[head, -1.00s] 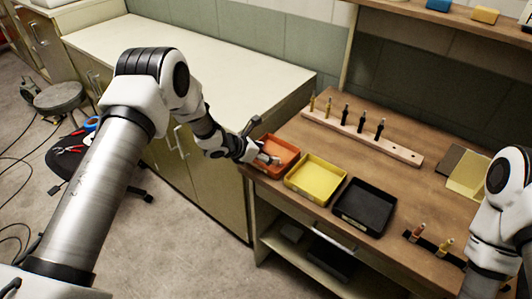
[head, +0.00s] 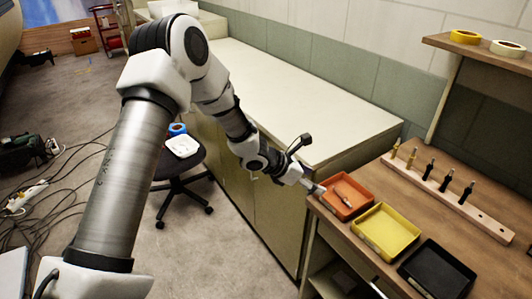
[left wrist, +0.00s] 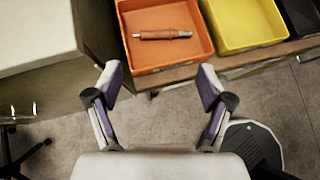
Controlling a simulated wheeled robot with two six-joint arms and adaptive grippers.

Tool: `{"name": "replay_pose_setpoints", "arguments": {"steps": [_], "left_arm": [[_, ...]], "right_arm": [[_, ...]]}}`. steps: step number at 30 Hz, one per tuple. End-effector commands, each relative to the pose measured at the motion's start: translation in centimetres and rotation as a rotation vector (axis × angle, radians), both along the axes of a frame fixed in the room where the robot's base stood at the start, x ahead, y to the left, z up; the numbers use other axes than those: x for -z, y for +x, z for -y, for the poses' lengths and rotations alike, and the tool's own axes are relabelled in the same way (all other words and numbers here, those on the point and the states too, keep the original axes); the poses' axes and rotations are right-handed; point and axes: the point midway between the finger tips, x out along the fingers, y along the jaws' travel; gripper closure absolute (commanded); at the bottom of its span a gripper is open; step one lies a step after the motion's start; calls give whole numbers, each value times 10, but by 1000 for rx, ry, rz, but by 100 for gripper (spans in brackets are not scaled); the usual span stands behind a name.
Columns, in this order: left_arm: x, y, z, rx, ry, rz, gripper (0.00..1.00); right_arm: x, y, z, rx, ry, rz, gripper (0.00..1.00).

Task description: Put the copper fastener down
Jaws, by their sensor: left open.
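The copper fastener (left wrist: 162,34) lies on its side in the orange tray (left wrist: 140,66), apart from my gripper. In the head view the fastener (head: 345,192) is a small coppery shape inside the orange tray (head: 362,207). My left gripper (left wrist: 157,82) is open and empty, with its fingers apart in front of the tray's near edge. In the head view my left gripper (head: 318,190) is at the tray's left side, small and partly unclear. My right gripper is not in these views.
A yellow tray (head: 371,244) and a black tray (head: 416,281) stand beside the orange one on the wooden bench (head: 402,197). Behind them a wooden rack (head: 462,205) holds several upright fasteners. A pale-topped cabinet (head: 290,95) stands left of the bench.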

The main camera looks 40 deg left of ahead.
Motion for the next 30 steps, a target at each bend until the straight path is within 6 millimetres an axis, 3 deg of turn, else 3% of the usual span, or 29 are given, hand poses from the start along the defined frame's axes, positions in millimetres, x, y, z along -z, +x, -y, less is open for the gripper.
{"name": "replay_pose_setpoints", "arguments": {"steps": [4, 8, 12, 15, 19, 20, 21, 24, 30], "left_arm": [[27, -18, 12, -157, -144, -163, 20], [84, -65, 33, -599, -467, -547, 20], [150, -142, 48, -1310, -829, -967, 20], [187, -205, 49, -1891, -1045, -1129, 20], [217, -290, 40, -2655, -1298, -1056, 20], [220, -307, 38, 2588, 1248, 918, 20], [223, -327, 34, 2502, 1192, 755, 20], [225, -359, 25, 2337, 1117, 477, 20], [226, -370, 21, 2259, 1097, 364, 20]], "right_arm": [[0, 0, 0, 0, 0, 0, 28], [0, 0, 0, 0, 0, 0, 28], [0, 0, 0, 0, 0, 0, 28], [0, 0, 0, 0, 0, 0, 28], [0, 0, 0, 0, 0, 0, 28], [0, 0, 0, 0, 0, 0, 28], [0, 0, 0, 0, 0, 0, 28], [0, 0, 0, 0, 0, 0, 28], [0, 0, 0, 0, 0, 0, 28]]}}
